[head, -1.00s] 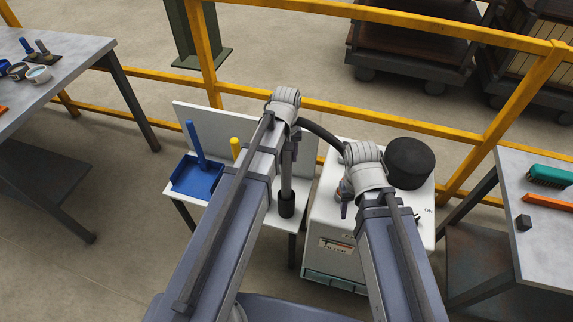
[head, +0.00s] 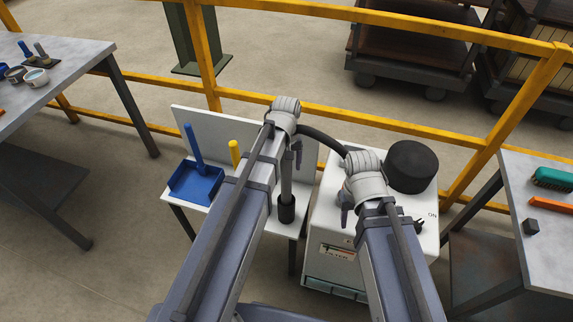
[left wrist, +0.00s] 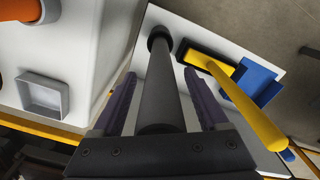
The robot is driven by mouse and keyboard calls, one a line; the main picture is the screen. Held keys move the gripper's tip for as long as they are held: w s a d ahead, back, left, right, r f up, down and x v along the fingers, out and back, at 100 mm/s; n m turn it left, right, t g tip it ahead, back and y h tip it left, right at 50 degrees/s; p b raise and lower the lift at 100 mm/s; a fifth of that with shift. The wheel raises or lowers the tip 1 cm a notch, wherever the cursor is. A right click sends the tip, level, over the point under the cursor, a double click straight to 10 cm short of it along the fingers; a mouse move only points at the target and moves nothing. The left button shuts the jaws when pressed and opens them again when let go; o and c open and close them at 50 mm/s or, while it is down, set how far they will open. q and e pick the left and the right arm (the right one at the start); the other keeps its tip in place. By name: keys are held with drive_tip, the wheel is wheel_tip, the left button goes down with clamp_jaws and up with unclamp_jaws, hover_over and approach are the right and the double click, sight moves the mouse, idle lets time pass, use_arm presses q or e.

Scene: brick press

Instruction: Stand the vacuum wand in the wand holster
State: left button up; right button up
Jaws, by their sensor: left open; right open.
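The vacuum wand (head: 286,176), a grey tube, stands roughly upright on the white table, its lower end in a black cup (head: 286,208) that looks like the holster. In the left wrist view the wand (left wrist: 160,95) runs down into the round black cup (left wrist: 158,33). My left gripper (left wrist: 160,95) is open, with one finger on each side of the wand and visible gaps between. In the head view my left gripper (head: 291,152) is mostly hidden by its arm. My right gripper (head: 348,203) is open above the white vacuum unit, largely hidden by its wrist.
A black hose (head: 322,138) arches towards the white vacuum unit (head: 322,225), which has a black round top piece (head: 410,166). A blue dustpan (head: 196,184) and yellow handle (head: 235,152) are left of the wand. A yellow railing (head: 400,125) runs behind. Side tables stand left and right.

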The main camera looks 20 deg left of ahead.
use_arm(q)
wheel_tip(320, 180, up, 12)
drive_tip(key=p, duration=1.2)
drive_tip(key=shift+r, duration=0.2)
drive_tip(key=s+d+m+y, duration=0.1)
drive_tip(key=s+d+m, duration=0.7)
drive_tip(key=s, duration=0.6)
drive_tip(key=shift+d+m, duration=0.4)
drive_tip(key=shift+d, duration=0.75)
